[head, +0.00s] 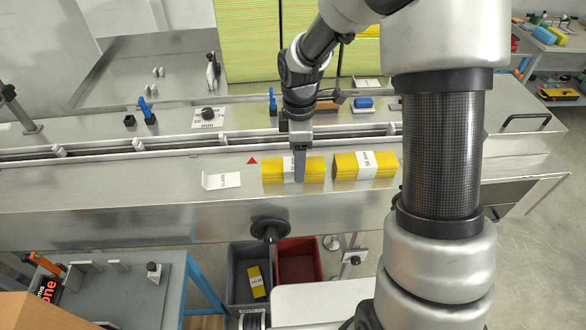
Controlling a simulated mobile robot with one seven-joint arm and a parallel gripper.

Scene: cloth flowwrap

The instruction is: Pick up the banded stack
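Two yellow stacks with white paper bands lie on the steel machine deck. My gripper (299,172) points down at the left banded stack (313,170), with one finger visible against its near side, beside the white band. The other finger is hidden, so I cannot tell whether the gripper is closed on the stack. The right banded stack (385,165) lies a short gap to the right, with printing on its band. A small white card (221,180) with printing stands left of the left stack. A red triangle mark (252,161) is on the deck behind.
A slotted conveyor channel (100,152) runs behind the stacks. Blue-handled clamps (147,111) and a black knob (208,113) sit beyond it. Below the front edge are a grey bin (238,262) holding a yellow banded piece and a red bin (298,262). The deck's left part is clear.

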